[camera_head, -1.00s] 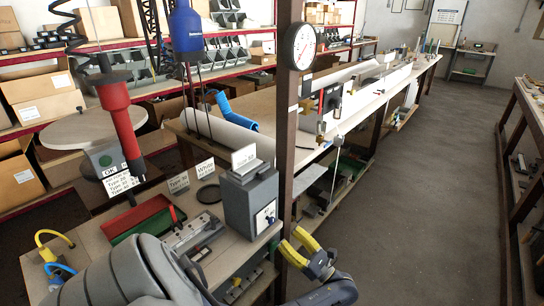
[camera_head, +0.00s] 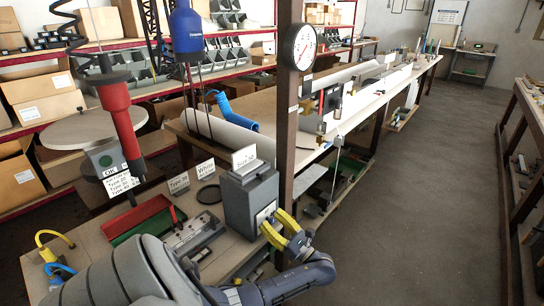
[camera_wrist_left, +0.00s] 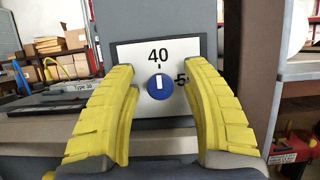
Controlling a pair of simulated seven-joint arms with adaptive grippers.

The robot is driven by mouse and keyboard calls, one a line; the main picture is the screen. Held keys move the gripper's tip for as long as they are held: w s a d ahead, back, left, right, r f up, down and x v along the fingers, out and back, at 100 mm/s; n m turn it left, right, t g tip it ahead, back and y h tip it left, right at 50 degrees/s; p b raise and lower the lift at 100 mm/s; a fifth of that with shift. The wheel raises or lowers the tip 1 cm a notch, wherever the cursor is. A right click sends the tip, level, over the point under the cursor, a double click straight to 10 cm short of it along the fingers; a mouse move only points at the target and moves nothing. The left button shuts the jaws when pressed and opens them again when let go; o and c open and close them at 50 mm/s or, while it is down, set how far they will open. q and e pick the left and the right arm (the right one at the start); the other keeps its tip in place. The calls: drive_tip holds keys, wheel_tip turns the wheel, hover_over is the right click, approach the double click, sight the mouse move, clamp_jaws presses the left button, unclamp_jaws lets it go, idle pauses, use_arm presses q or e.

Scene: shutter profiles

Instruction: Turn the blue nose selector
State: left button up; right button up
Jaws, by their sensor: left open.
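The blue nose selector (camera_wrist_left: 160,87) is a small round knob with a white pointer line. The line points up toward the "40" mark on a white plate (camera_wrist_left: 188,50). A second mark, starting with "5", is partly hidden by the right finger. The plate is on the front of a grey box (camera_head: 248,200) on the bench. My left gripper (camera_head: 273,221) is open, its yellow fingers close to the plate. In the left wrist view the fingers stand to either side of the knob, with gaps between. My right gripper is out of view.
A card reading "Size 50" (camera_head: 244,155) stands on the box. A dark post (camera_head: 286,130) with a round gauge (camera_head: 300,46) rises just behind it. A green and red tray (camera_head: 140,222) lies left of the box. The aisle floor (camera_head: 430,200) is clear.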

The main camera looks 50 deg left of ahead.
use_arm(q)
clamp_jaws()
idle(0.4)
drive_tip(key=shift+m, duration=0.4)
drive_tip(key=m+t, duration=0.3)
drive_tip(key=m, duration=0.2)
drive_tip(key=shift+d+m, duration=0.1)
drive_tip(key=shift+m, duration=0.2)
drive_tip(key=m+t, duration=0.1)
drive_tip(key=m, duration=0.2)
drive_tip(key=m+t+h, duration=0.1)
drive_tip(key=m+t, duration=0.1)
drive_tip(key=m, duration=0.1)
drive_tip(key=shift+w, duration=0.1)
drive_tip(key=m, duration=0.2)
drive_tip(key=m+t+h, duration=0.1)
drive_tip(key=m, duration=0.2)
drive_tip(key=shift+t+h, duration=0.3)
drive_tip(key=shift+w+f+m+h, duration=0.1)
drive_tip(key=shift+m+h, duration=0.35)
drive_tip(key=shift+m, duration=0.8)
drive_tip(key=shift+w+m+h, duration=0.1)
drive_tip(key=shift+m+h, duration=0.35)
drive_tip(key=shift+m, duration=0.8)
